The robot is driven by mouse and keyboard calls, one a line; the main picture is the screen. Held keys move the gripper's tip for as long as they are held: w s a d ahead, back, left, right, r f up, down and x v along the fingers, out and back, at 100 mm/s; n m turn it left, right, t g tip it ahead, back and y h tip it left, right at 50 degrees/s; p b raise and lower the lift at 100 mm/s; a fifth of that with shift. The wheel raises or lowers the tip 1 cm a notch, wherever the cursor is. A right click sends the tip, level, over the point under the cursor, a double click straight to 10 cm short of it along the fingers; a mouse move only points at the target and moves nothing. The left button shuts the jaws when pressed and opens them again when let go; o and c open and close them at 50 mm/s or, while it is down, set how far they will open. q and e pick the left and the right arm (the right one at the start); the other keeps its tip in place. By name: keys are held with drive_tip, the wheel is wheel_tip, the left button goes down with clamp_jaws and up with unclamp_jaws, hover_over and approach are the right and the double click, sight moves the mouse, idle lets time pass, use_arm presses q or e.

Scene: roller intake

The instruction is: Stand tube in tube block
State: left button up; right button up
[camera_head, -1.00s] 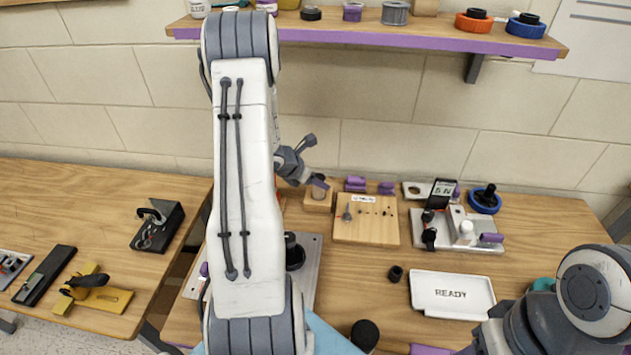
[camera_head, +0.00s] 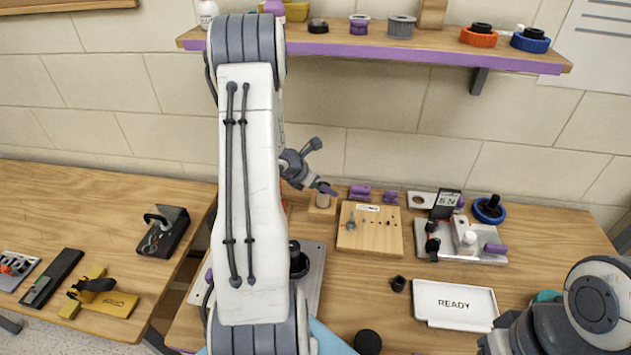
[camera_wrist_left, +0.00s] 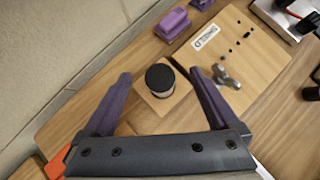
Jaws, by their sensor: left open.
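A tube with a black cap and pale body (camera_wrist_left: 160,82) stands upright, as far as I can tell, at a small wooden tube block (camera_wrist_left: 177,98). Its base is hidden from above. In the head view the tube (camera_head: 323,200) and block (camera_head: 318,210) are at the back of the table, left of the pegboard. My left gripper (camera_wrist_left: 160,76) is open, its purple fingers on either side of the tube with gaps showing. In the head view the left gripper (camera_head: 327,190) is at the tube's top. My right gripper is not in view; only its arm shows at lower right.
A wooden board with holes and a wing-shaped knob (camera_head: 371,240) is close right of the block. Purple pieces (camera_head: 360,192) lie behind it. A metal fixture (camera_head: 460,250) and a white READY tray (camera_head: 453,304) are farther right. A shelf (camera_head: 400,45) hangs above.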

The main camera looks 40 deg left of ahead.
use_arm(q)
drive_tip(key=v, duration=1.2)
drive_tip(key=shift+d, duration=0.1)
drive_tip(key=d+r+m+g+h, duration=0.2)
drive_tip(key=d+m, duration=0.7)
drive_tip(key=d, duration=0.4)
drive_tip(key=d+r+m+g+h, duration=0.25)
drive_tip(key=d+m, duration=0.55)
drive_tip(key=d, duration=0.6)
drive_tip(key=s+d+m+g+y, duration=0.1)
drive_tip(key=s+d+m+y, duration=0.1)
drive_tip(key=s+d+m, duration=0.4)
drive_tip(key=s+d+r+m+g+y, duration=0.1)
drive_tip(key=s+d+m, duration=0.5)
drive_tip(key=s+m, duration=0.7)
drive_tip(key=m+g+y, duration=0.1)
drive_tip(key=m, duration=0.4)
drive_tip(key=shift+m+y, duration=0.35)
drive_tip(key=shift+m, duration=0.05)
